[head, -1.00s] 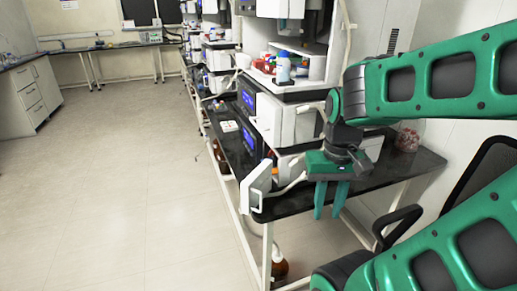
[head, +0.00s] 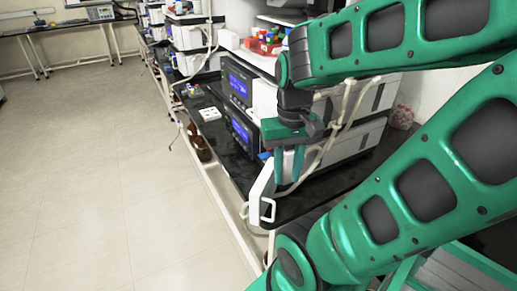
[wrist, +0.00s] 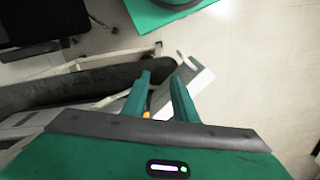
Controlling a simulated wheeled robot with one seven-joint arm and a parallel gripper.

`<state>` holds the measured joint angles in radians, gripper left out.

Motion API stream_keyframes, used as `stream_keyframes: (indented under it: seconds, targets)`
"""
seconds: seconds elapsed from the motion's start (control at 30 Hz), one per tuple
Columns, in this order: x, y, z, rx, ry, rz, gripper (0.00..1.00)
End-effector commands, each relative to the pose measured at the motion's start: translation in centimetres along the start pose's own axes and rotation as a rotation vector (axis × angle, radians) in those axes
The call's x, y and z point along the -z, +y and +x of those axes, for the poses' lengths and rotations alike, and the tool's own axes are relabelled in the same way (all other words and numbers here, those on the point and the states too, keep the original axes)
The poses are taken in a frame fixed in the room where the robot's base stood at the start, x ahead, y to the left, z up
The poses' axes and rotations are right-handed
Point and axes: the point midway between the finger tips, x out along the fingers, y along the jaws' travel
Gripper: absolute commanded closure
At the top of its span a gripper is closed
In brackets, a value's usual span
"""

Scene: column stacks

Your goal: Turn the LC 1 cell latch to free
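My gripper (head: 288,178) points down in the head view, in front of the nearest instrument stack, just above a white angled panel (head: 261,190) with a loop handle (head: 268,210) at its lower end. In the wrist view my gripper (wrist: 161,79) shows two green fingers apart with nothing between them. The white panel (wrist: 192,92) lies beyond and beside the right finger there. A small orange-yellow part (wrist: 147,115) shows by the base of the left finger. I cannot tell which part is the LC 1 cell latch; no label is readable.
A black bench (head: 232,160) carries the instrument stacks, with blue-screen units (head: 240,132) to the left of my gripper. A pale hose (head: 318,160) runs close behind the fingers. A black chair (wrist: 40,30) shows in the wrist view. The floor (head: 110,190) at left is clear.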

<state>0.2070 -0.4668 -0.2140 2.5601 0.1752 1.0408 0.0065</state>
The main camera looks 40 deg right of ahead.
Motion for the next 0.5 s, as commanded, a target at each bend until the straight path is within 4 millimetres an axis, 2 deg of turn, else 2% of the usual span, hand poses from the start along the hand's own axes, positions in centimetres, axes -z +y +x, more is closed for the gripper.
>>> stream_keyframes:
  seconds: [0.13, 0.2, 0.27, 0.4, 0.5]
  targets:
    - [-0.6, 0.2, -0.4, 0.005, 0.017, -0.014, 0.74]
    - [0.2, -0.6, -0.6, 0.002, 0.047, -0.055, 0.74]
    - [1.6, -2.3, -0.6, -0.002, 0.088, -0.120, 0.74]
    - [6.0, -8.8, -0.5, -0.005, 0.209, -0.348, 0.74]
    - [8.1, -10.8, 0.7, -0.045, 0.208, -0.450, 0.74]
